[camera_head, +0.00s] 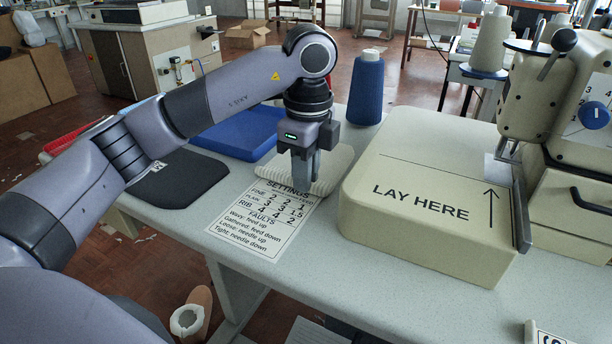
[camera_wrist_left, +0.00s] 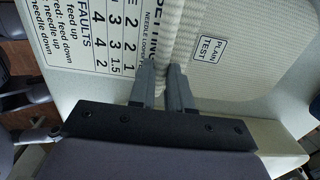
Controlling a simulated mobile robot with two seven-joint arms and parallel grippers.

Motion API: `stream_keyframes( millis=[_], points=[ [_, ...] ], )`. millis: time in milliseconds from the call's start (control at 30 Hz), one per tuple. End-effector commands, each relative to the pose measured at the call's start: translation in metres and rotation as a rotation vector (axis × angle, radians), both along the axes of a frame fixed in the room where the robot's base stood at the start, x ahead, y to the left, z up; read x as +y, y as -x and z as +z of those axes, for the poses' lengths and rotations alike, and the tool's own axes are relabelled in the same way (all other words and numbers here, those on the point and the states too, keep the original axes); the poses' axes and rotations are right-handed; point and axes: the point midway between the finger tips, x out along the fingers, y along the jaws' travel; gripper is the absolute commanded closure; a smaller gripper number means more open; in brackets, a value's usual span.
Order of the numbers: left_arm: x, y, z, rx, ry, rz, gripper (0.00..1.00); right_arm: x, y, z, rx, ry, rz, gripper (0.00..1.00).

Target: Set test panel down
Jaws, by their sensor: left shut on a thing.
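The test panel (camera_head: 334,166) is off-white ribbed knit, at the table's middle between the settings card and the cream machine bed. In the left wrist view the panel (camera_wrist_left: 265,50) fills the upper right and bears a "PLAIN TEST" label (camera_wrist_left: 208,49). My left gripper (camera_head: 304,186) points down and is shut on the panel; in the left wrist view its fingertips (camera_wrist_left: 166,78) meet at a raised edge or fold of it. The gripper hides part of the panel in the head view. I cannot tell whether the panel rests fully on the table. My right gripper is out of view.
The settings card (camera_head: 244,238) lies just in front of the panel. The machine bed marked "LAY HERE" (camera_head: 420,240) stands to the right. A blue tray (camera_head: 228,133), a dark pad (camera_head: 178,180) and a blue thread cone (camera_head: 366,92) are behind and left. The table's front edge is near.

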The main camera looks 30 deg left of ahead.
Motion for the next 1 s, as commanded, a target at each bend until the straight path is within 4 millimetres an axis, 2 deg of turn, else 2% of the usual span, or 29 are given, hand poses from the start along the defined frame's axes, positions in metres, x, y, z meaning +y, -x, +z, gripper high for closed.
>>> stream_keyframes(
  millis=[100,333,367,400,433,767,867,1000],
  points=[
    [0.000,0.000,-0.002,-0.003,0.001,0.001,1.00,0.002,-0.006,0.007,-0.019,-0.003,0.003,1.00],
    [0.000,0.000,-0.005,-0.002,0.000,0.001,1.00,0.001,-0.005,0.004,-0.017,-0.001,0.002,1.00],
    [0.000,0.000,-0.004,-0.002,0.000,0.001,0.72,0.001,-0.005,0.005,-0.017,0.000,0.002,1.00],
    [0.000,0.000,-0.003,-0.002,0.000,0.001,0.59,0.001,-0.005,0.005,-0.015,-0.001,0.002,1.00],
    [0.000,0.000,-0.003,-0.001,0.000,0.001,0.56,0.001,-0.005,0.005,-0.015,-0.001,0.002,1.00],
    [0.000,0.000,0.001,-0.002,0.001,0.001,0.56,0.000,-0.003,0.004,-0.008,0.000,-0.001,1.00],
    [0.000,-0.001,0.012,-0.003,0.001,0.001,0.56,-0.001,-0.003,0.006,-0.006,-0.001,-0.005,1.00],
    [0.000,-0.001,0.040,-0.005,0.000,0.001,0.56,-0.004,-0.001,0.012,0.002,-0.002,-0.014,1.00]
  ],
)
